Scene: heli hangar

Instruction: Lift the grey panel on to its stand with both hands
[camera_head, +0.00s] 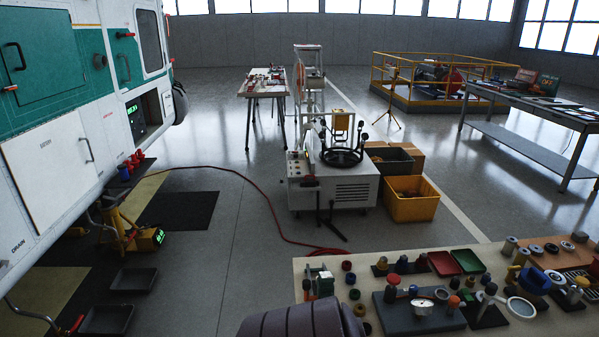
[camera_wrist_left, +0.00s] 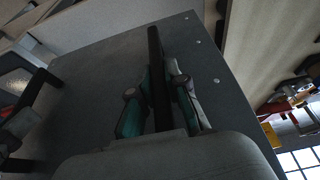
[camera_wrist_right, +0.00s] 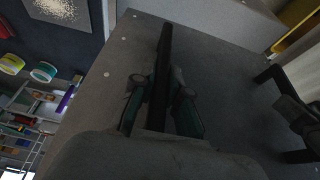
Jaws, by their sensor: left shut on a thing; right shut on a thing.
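The grey panel (camera_wrist_left: 90,75) fills much of the left wrist view and shows as a flat dark grey face with small round studs along one edge. It also fills the middle of the right wrist view (camera_wrist_right: 215,65). My left gripper (camera_wrist_left: 160,78) has its teal-sided fingers shut on a black bar handle (camera_wrist_left: 153,42) on the panel. My right gripper (camera_wrist_right: 160,85) is shut on another black bar handle (camera_wrist_right: 166,38). The head view shows neither gripper nor the panel clearly. I cannot make out the panel's stand for certain.
In the head view, a workbench (camera_head: 345,287) crowded with small parts is at the bottom right. A white wheeled cart (camera_head: 335,190) stands mid-floor, with a yellow bin (camera_head: 411,198) beside it. A red hose (camera_head: 250,183) crosses the floor. The helicopter (camera_head: 60,130) is at left.

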